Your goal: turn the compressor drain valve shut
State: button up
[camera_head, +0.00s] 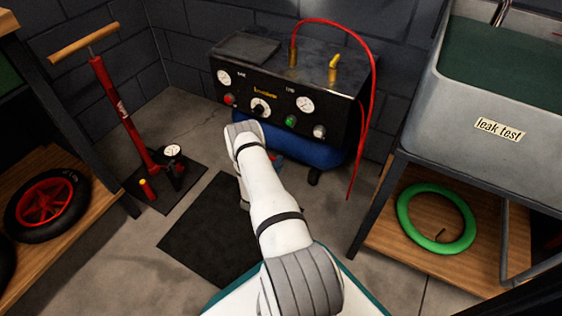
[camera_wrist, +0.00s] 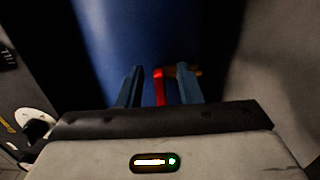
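The compressor has a black control box (camera_head: 250,85) over a blue tank (camera_head: 310,150), which also fills the upper middle of the wrist view (camera_wrist: 130,35). My gripper (camera_wrist: 159,75) is open, with one finger on each side of the red lever. Gaps show beside the lever, and I cannot tell whether either finger touches it. In the head view my arm hides most of the gripper and valve.
A red hose (camera_head: 372,90) hangs at the compressor's right. A red floor pump (camera_head: 118,110) stands at left. At right are a grey leak test sink (camera_head: 450,105) and a green tyre (camera_head: 408,222) on a low shelf. A dark mat (camera_head: 195,240) lies on the floor.

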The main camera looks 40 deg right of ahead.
jog(key=p+v, duration=0.2)
jog(key=v, duration=0.4)
jog(key=shift+a+r, duration=0.1)
jog(key=shift+r, duration=0.05)
